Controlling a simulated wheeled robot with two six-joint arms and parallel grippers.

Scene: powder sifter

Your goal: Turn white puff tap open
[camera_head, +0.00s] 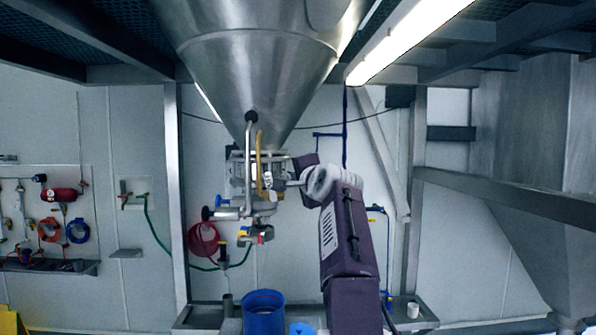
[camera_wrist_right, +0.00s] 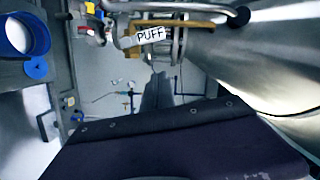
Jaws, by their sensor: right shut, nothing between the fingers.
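The white PUFF label (camera_wrist_right: 157,33) shows clearly in the right wrist view, on the pipework under the steel cone. In the head view a small white tag (camera_head: 268,180) hangs at the same pipework. My right gripper (camera_head: 290,184) is in the head view, at the right side of the pipework close to the tag. It is shut with nothing between the fingers. I cannot tell whether it touches the tap. My left gripper is in no view.
The steel hopper cone (camera_head: 258,75) hangs above the pipework. A red-and-yellow-handled valve (camera_head: 258,234) is below it. A blue bucket (camera_head: 263,310) stands underneath on a bench. A yellow curved pipe (camera_head: 259,160) and a grey pipe (camera_head: 248,170) run beside the tag. A steel post (camera_head: 176,230) stands left.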

